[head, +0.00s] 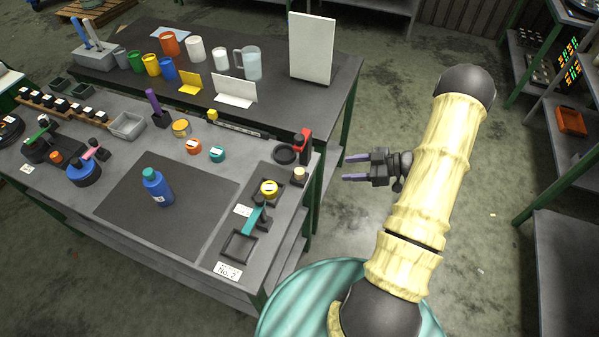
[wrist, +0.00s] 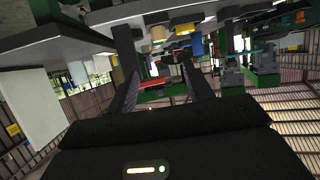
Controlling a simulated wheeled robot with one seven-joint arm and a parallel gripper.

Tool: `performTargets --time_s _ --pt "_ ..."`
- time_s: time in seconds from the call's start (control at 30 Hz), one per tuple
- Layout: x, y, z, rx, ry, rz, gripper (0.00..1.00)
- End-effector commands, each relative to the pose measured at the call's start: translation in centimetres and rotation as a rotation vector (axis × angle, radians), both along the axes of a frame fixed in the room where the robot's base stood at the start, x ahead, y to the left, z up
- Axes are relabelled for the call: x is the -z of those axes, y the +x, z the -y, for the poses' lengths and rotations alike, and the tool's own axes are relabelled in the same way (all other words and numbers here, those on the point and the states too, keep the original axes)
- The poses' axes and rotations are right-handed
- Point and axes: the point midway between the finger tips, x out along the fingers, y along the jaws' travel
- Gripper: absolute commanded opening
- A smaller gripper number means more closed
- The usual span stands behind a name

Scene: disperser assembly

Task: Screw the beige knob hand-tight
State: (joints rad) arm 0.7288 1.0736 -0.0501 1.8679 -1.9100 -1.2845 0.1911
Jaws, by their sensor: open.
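The beige knob (head: 299,174) sits at the right edge of the near workbench, on a small dark base in the grey strip. It looks upright; its thread and seating are too small to make out. My gripper (head: 345,167) is off the bench's right edge, to the right of the knob and apart from it. Its two purple-tipped fingers point left, spread open with nothing between them. In the wrist view a small beige piece (wrist: 158,34) shows beyond the fingers, probably the same knob.
A red clamp-like part (head: 304,143) and a black ring (head: 284,154) stand just behind the knob. A blue bottle (head: 157,187) stands on the dark mat (head: 205,215). The floor around my gripper is clear.

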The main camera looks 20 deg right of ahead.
Motion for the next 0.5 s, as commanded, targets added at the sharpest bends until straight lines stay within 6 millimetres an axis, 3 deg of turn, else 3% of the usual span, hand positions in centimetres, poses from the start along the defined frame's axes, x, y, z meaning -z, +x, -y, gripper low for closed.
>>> performTargets --time_s 0.27,0.5 --pt "0.0 0.2 -0.2 0.001 -0.003 0.001 0.51" --pt "0.7 1.2 -2.3 -0.001 -0.001 -0.001 0.51"
